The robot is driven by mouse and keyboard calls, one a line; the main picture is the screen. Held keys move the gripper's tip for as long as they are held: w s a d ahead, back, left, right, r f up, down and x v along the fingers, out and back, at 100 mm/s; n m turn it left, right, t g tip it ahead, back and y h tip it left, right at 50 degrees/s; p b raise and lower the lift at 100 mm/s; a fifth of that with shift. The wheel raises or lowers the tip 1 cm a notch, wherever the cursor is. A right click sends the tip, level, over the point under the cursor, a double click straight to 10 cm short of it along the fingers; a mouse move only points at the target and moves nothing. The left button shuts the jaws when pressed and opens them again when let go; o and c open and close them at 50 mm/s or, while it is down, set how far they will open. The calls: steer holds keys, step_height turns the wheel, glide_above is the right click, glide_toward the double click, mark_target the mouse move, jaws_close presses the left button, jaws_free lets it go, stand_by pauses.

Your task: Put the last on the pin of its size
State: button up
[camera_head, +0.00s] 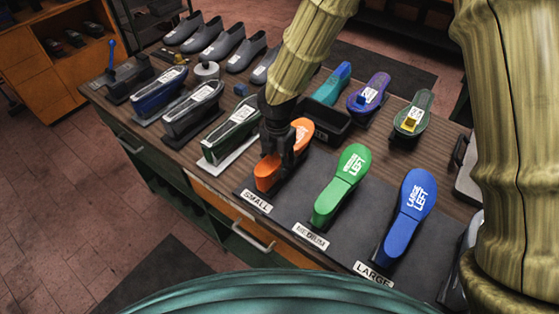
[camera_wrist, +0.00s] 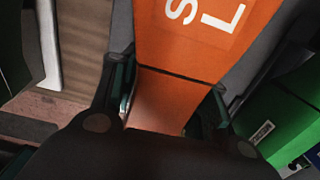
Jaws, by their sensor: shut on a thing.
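My gripper (camera_head: 283,152) points down and is shut on the orange last (camera_head: 266,174), one finger on each side. In the wrist view the orange last (camera_wrist: 195,40) runs between the fingers, with part of its white lettering showing. It is over the dark mat (camera_head: 318,197) behind the SMALL label (camera_head: 256,201). Its underside and any pin below are hidden, so I cannot tell if it is seated. The green last (camera_head: 342,185) is behind the MEDIUM label (camera_head: 310,236). The blue last (camera_head: 408,212) is behind the LARGE label (camera_head: 373,274).
A teal last (camera_head: 331,86) is by a dark tray (camera_head: 338,128) behind my gripper. Purple (camera_head: 370,92) and dark green (camera_head: 413,116) pieces stand to its right. Several long dark holders, including one (camera_head: 231,133), and grey shoes (camera_head: 223,45) fill the left side.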

steer(key=shift+f, duration=0.25)
steer(key=o, duration=1.3)
step_height(320, 180, up, 12)
steer(key=shift+s, duration=0.1)
stand_by(0.3)
